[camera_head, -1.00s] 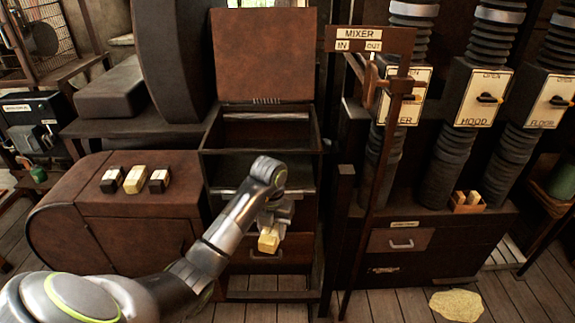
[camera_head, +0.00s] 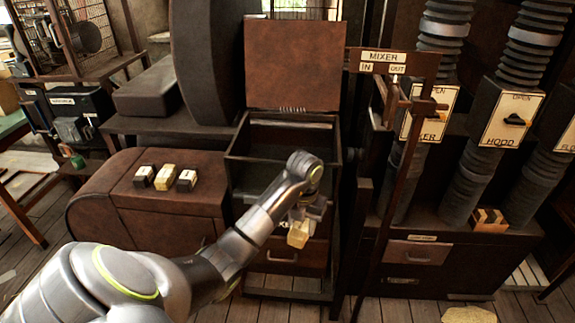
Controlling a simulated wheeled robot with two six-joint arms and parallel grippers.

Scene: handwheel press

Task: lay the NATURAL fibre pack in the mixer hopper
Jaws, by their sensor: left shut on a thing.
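My left gripper (camera_head: 303,213) is shut on a cream pack (camera_head: 298,235) and holds it in front of the dark cabinet, below the open box. No label on the pack can be read, so I cannot tell from its print that it is the NATURAL one. The mixer hopper appears to be the dark open-topped box (camera_head: 238,142), with its brown lid (camera_head: 293,65) raised upright behind. The box lies above and behind the gripper, and my left arm covers part of its front. My right gripper is not in view.
A MIXER sign (camera_head: 384,56) with IN and OUT plates stands on a thin post right of the box. Three small packs (camera_head: 165,178) lie on the rounded brown cabinet (camera_head: 110,195) at left. Ribbed ducts (camera_head: 480,150) and a small wooden tray (camera_head: 489,226) stand at right.

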